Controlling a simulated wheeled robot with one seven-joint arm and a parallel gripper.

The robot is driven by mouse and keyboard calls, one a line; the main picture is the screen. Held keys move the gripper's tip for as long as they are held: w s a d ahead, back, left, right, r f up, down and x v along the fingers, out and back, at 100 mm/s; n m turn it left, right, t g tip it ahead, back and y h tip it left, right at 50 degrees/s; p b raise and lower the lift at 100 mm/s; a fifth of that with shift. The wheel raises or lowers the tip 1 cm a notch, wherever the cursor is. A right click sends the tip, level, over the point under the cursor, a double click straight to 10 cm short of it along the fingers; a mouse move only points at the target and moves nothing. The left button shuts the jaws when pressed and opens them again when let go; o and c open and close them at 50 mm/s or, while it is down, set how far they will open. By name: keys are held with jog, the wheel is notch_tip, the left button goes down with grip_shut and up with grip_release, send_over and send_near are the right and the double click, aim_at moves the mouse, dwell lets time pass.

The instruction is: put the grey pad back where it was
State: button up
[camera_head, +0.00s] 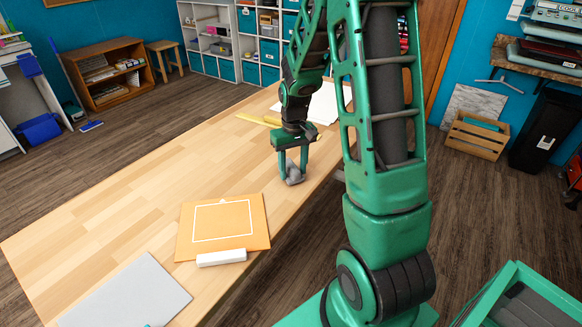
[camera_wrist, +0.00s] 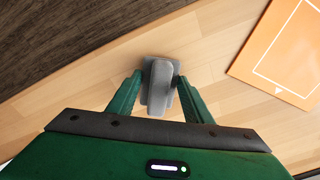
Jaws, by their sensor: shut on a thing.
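The grey pad (camera_wrist: 158,88) has a flat base with a raised rounded grip on top. My gripper (camera_wrist: 160,96) is shut on it, with one green finger on each side of the grip. In the head view the pad (camera_head: 294,174) hangs between the fingertips of my gripper (camera_head: 293,170) near the right edge of the wooden table (camera_head: 110,210). I cannot tell whether its base touches the table. An orange board (camera_head: 223,228) with a white outlined rectangle and a small white triangle lies nearer; it also shows in the wrist view (camera_wrist: 285,45).
A white bar (camera_head: 221,258) lies at the orange board's near edge. A light grey sheet (camera_head: 128,295) lies at the table's near end. Yellow items (camera_head: 258,119) and a white sheet (camera_head: 325,103) lie behind my gripper. The table's left middle is clear.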

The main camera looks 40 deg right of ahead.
jog(key=shift+f, duration=0.2)
dwell(0.4)
jog(key=o, duration=1.6)
jog(key=shift+o, duration=0.4)
jog(key=o, duration=0.7)
jog(key=shift+r, duration=0.1)
jog(key=shift+r, duration=4.45)
jog(key=shift+s, duration=0.1)
